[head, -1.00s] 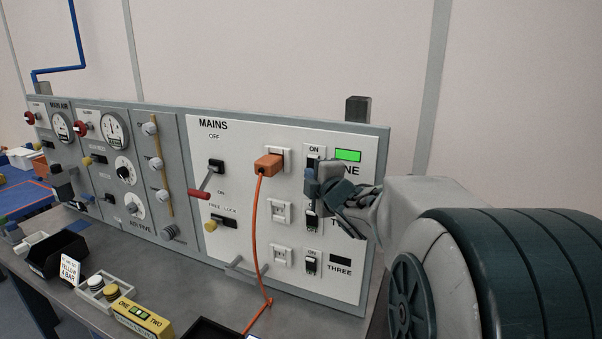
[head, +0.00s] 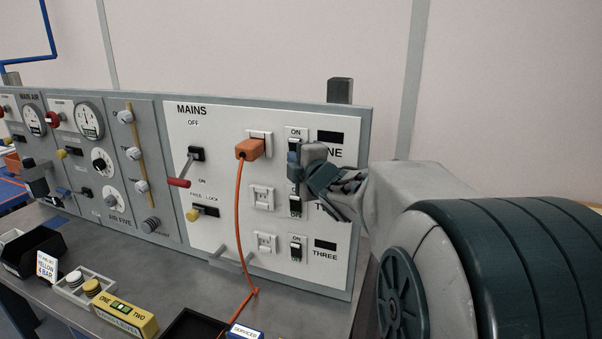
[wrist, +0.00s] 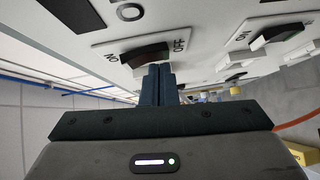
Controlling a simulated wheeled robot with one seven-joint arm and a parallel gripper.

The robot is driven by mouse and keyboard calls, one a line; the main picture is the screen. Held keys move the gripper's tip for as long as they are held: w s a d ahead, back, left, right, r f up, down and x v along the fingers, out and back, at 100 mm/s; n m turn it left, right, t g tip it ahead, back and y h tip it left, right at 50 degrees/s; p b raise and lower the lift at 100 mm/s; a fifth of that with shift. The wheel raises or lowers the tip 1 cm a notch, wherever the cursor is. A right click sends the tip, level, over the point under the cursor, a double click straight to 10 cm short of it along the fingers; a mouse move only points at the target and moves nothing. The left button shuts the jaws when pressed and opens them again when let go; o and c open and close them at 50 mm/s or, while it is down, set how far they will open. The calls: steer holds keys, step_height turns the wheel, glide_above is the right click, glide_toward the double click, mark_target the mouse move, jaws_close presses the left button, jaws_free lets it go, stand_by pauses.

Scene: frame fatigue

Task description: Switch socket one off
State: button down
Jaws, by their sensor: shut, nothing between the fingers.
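The switch of socket one (head: 294,140) is at the top right of the white MAINS panel (head: 220,140), partly hidden by my gripper. The lamp beside it (head: 330,137) is dark. My gripper (head: 293,167) is shut and empty, its fingertips at the lower part of this switch. In the wrist view, the shut fingertips (wrist: 159,76) are at the black rocker (wrist: 146,54), close to the OFF mark; I cannot tell whether they touch it. The orange plug (head: 249,149) sits in socket one, left of the switch.
Switch two (head: 295,206) is just below my gripper, partly covered. Switch three (head: 295,250) is lower. An orange cable (head: 239,220) hangs from the plug to the bench. A red-handled lever (head: 179,183) is further left. A yellow box (head: 127,318) stands on the bench.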

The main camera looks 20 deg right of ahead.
steer(key=s+a+f+b, duration=0.1)
steer(key=s+a+b, duration=0.1)
steer(key=s, duration=1)
steer(key=shift+s+f+b, duration=0.3)
steer(key=shift+s+b, duration=0.05)
steer(key=shift+b, duration=0.3)
steer(key=shift+a, duration=0.1)
steer(key=s+a+f+m+g+h, duration=0.1)
steer(key=s+f+m+g+h, duration=0.35)
steer(key=f+m, duration=0.8)
steer(key=s+a+f+m+g+y, duration=0.4)
steer(key=s+a+f+m+g, duration=0.1)
steer(key=s+a+f+g, duration=0.3)
steer(key=s+f+g, duration=0.1)
steer(key=s+g, duration=0.1)
steer(key=s, duration=0.1)
steer(key=shift+s+f, duration=0.15)
steer(key=shift+s, duration=0.05)
